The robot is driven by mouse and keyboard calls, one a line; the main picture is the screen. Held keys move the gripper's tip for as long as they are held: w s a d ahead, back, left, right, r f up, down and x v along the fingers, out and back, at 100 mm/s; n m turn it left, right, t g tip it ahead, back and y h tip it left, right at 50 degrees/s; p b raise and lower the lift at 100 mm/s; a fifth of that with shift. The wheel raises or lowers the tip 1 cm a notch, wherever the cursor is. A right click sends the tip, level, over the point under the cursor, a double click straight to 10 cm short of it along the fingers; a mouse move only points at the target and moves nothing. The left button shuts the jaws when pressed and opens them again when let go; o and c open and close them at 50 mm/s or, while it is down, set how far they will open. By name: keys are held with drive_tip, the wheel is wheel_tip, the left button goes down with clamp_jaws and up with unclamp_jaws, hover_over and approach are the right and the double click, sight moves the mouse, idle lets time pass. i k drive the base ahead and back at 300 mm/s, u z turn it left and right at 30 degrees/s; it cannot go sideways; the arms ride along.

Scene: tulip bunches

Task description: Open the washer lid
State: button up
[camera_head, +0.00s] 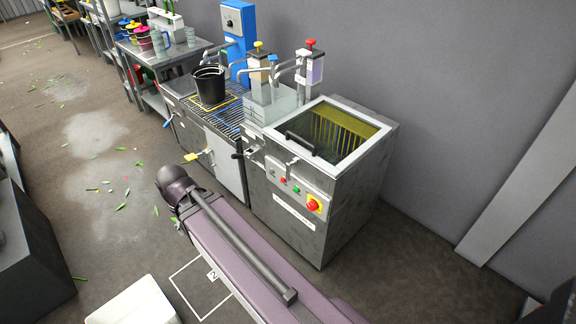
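The washer (345,215) is a grey metal cabinet at centre right, with a red stop button on its front panel. Its lid (378,136) has a light frame around a see-through pane and appears to lie flat over the top. Yellow bristles or slats show inside through it. A black bar handle (300,143) sits at the lid's front left edge. My purple arm crosses the lower middle, in front of and below the washer. My gripper is not visible.
A bench with a black bucket (211,87) adjoins the washer on the left. Dispensers (310,68) with red and yellow tops stand behind. A white box (132,305) is at the bottom. The grey wall is close behind the washer. Floor (100,215) at left is open, with scattered leaves.

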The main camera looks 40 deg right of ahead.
sight(271, 131)
drive_tip(key=z, duration=1.2)
